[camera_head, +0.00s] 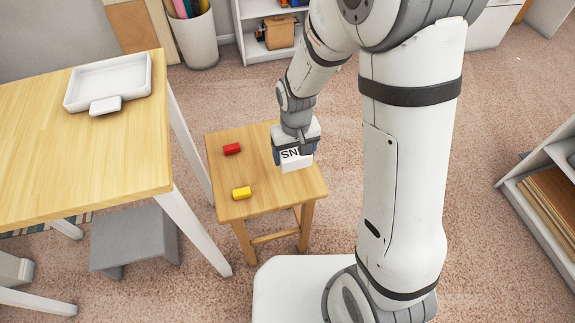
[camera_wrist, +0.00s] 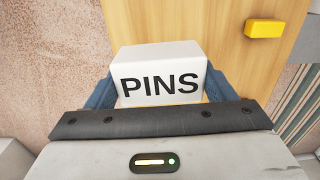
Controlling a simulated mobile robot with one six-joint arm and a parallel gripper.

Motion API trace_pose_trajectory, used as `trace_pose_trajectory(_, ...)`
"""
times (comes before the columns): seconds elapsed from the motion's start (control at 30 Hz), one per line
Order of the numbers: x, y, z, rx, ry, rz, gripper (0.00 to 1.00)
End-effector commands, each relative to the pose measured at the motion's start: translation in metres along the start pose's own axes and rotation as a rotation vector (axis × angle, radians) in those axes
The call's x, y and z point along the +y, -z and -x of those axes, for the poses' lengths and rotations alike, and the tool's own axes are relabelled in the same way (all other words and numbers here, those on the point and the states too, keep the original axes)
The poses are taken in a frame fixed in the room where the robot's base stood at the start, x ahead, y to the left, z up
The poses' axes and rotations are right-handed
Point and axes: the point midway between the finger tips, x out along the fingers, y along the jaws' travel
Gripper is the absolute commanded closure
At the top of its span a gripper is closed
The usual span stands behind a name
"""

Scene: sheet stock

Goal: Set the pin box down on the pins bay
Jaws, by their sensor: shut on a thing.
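The pin box (camera_wrist: 160,75) is white with the black word PINS on one face. My gripper (camera_wrist: 158,95) is shut on it, with a blue finger at each side. In the head view the box (camera_head: 297,164) is at the right part of a small wooden stool (camera_head: 260,198), under my gripper (camera_head: 293,152). I cannot tell whether the box touches the stool top or hangs just above it. No bay marked for pins can be made out in either view.
A red block (camera_head: 232,149) and a yellow block (camera_head: 241,193) lie on the stool's left part. A wooden table (camera_head: 100,150) with a white tray (camera_head: 140,82) stands to the left. A shelf (camera_head: 545,165) with boards stands at the right. A grey step stool (camera_head: 133,238) is under the table.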

Motion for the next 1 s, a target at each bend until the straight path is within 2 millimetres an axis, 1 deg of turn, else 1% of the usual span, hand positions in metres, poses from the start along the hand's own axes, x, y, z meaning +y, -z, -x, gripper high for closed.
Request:
trace_pose_trajectory(0.07, 0.004, 0.003, 0.001, 0.001, 0.000, -0.007, 0.69)
trace_pose_trajectory(0.17, 0.022, 0.012, 0.005, 0.002, 0.000, -0.036, 0.69)
trace_pose_trajectory(0.27, 0.056, 0.028, 0.012, 0.003, 0.000, -0.090, 0.69)
trace_pose_trajectory(0.3, 0.074, 0.034, 0.015, 0.004, 0.000, -0.115, 0.69)
trace_pose_trajectory(0.37, 0.102, 0.042, 0.021, 0.004, 0.000, -0.152, 0.69)
trace_pose_trajectory(0.4, 0.121, 0.045, 0.025, 0.004, -0.001, -0.178, 0.69)
trace_pose_trajectory(0.47, 0.147, 0.049, 0.031, 0.003, 0.000, -0.210, 0.69)
trace_pose_trajectory(0.5, 0.164, 0.051, 0.034, 0.002, 0.000, -0.231, 0.69)
trace_pose_trajectory(0.6, 0.197, 0.051, 0.042, 0.002, 0.000, -0.271, 0.69)
trace_pose_trajectory(0.63, 0.205, 0.051, 0.044, 0.002, 0.000, -0.281, 0.69)
trace_pose_trajectory(0.7, 0.220, 0.049, 0.047, 0.001, 0.000, -0.299, 0.69)
trace_pose_trajectory(0.8, 0.230, 0.048, 0.049, 0.000, 0.000, -0.312, 0.69)
trace_pose_trajectory(1.0, 0.231, 0.048, 0.049, 0.000, 0.000, -0.311, 0.69)
